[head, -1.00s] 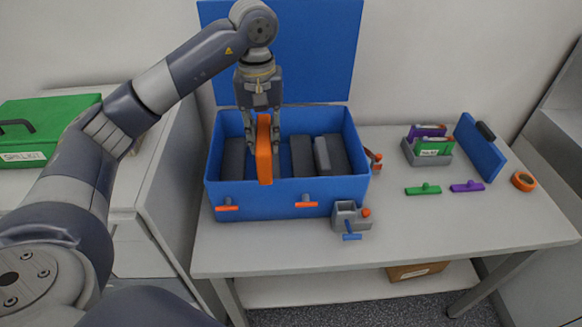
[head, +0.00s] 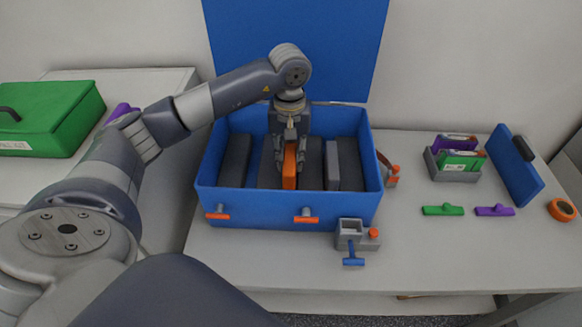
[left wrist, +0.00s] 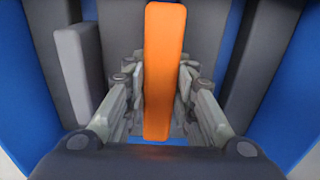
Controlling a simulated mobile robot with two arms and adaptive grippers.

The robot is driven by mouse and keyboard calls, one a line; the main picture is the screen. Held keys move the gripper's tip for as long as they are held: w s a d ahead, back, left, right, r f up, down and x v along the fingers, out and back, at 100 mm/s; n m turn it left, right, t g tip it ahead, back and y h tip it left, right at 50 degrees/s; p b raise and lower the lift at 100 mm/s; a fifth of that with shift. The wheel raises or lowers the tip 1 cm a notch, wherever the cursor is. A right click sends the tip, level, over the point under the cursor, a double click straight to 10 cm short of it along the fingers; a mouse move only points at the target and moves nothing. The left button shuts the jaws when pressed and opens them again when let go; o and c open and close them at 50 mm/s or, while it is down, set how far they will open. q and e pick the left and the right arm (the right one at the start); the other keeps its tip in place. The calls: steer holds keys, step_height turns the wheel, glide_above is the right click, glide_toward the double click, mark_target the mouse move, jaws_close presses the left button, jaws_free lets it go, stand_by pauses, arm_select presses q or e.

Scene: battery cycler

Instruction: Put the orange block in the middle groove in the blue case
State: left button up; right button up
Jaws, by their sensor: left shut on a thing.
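The blue case (head: 250,207) stands open on the table with its lid raised behind it. Dark grey dividers (head: 346,160) stand inside it on both sides. My left gripper (head: 290,160) reaches down into the case, shut on the orange block (head: 290,166). The block is upright, lowered between dark grey pieces near the middle of the case. It also shows between the fingers in the left wrist view (left wrist: 163,70). Its lower end is hidden, so I cannot tell whether it touches the case floor. My right gripper does not show.
A small grey clamp with a blue handle (head: 352,240) stands in front of the case. To the right are a grey holder with cards (head: 452,168), green (head: 443,210) and purple (head: 494,210) pieces, and an orange tape roll (head: 562,209). A green box (head: 60,125) sits at left.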

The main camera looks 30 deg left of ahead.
arm_select(q)
steer(key=shift+f, duration=0.65)
step_height(320, 180, down, 2)
steer(key=shift+f+p, duration=0.15)
steer(key=shift+p, duration=0.25)
steer(key=shift+f, duration=0.35)
steer(key=shift+f+b, duration=0.25)
steer(key=shift+b, duration=0.05)
steer(key=o, duration=0.8)
steer(key=shift+r, duration=0.1)
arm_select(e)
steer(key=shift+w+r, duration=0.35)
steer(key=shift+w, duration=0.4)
arm_select(q)
steer(key=shift+r, duration=0.15)
step_height(320, 180, up, 12)
steer(key=shift+r+b, duration=0.1)
steer(key=shift+b, duration=0.85)
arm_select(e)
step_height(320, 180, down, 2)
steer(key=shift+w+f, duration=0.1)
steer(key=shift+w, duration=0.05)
